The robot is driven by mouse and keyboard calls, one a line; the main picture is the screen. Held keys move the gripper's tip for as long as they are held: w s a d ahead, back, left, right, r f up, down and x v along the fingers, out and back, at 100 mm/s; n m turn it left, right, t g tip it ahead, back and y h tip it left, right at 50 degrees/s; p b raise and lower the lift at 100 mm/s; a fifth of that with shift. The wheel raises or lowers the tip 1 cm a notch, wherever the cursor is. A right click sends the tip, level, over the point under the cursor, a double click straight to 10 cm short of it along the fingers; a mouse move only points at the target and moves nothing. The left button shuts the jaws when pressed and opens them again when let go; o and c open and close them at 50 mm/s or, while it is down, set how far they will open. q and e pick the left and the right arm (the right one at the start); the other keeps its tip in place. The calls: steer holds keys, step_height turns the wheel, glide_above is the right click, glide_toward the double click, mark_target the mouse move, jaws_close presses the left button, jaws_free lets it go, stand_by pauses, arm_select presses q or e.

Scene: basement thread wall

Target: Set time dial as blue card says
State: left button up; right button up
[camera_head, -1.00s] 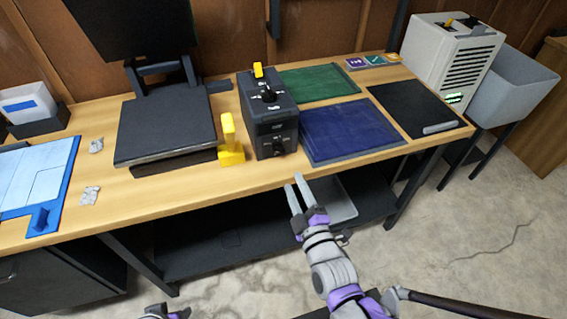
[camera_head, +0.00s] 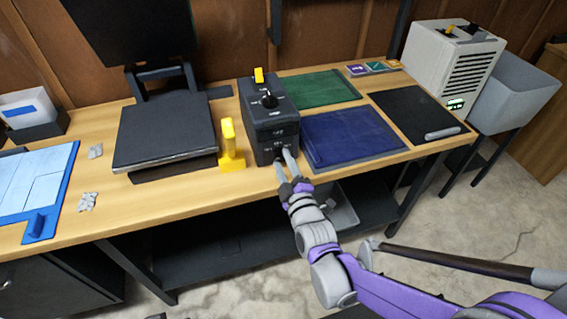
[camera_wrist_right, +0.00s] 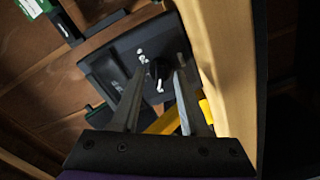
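A dark control box (camera_head: 268,118) stands on the bench with a yellow lever and a black knob on top. Its front face carries a lower black dial (camera_wrist_right: 158,72) with a white pointer, seen in the right wrist view. My right gripper (camera_head: 284,158) is at the lower front of the box. Its two fingers are apart, with the dial visible in the gap between them; I cannot tell whether they touch it. The dial's markings are too small to read. I cannot single out a blue card. Only a sliver of my left arm shows at the bottom edge.
A yellow stand (camera_head: 231,147) is close to the left of the box. A blue mat (camera_head: 350,138) and a green mat (camera_head: 318,90) lie to its right. Small coloured cards (camera_head: 376,67) lie at the back right. A dark platform (camera_head: 165,132) is left.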

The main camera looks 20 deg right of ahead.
jaws_close()
steer(key=shift+m, duration=0.4)
steer(key=m, duration=0.3)
steer(key=shift+m, duration=0.4)
steer(key=m, duration=0.5)
steer(key=shift+p, duration=0.35)
steer(key=m, duration=0.7)
steer(key=shift+m, duration=0.3)
steer(key=m, duration=0.6)
steer(key=shift+m, duration=0.3)
steer(key=shift+o, duration=0.3)
jaws_free()
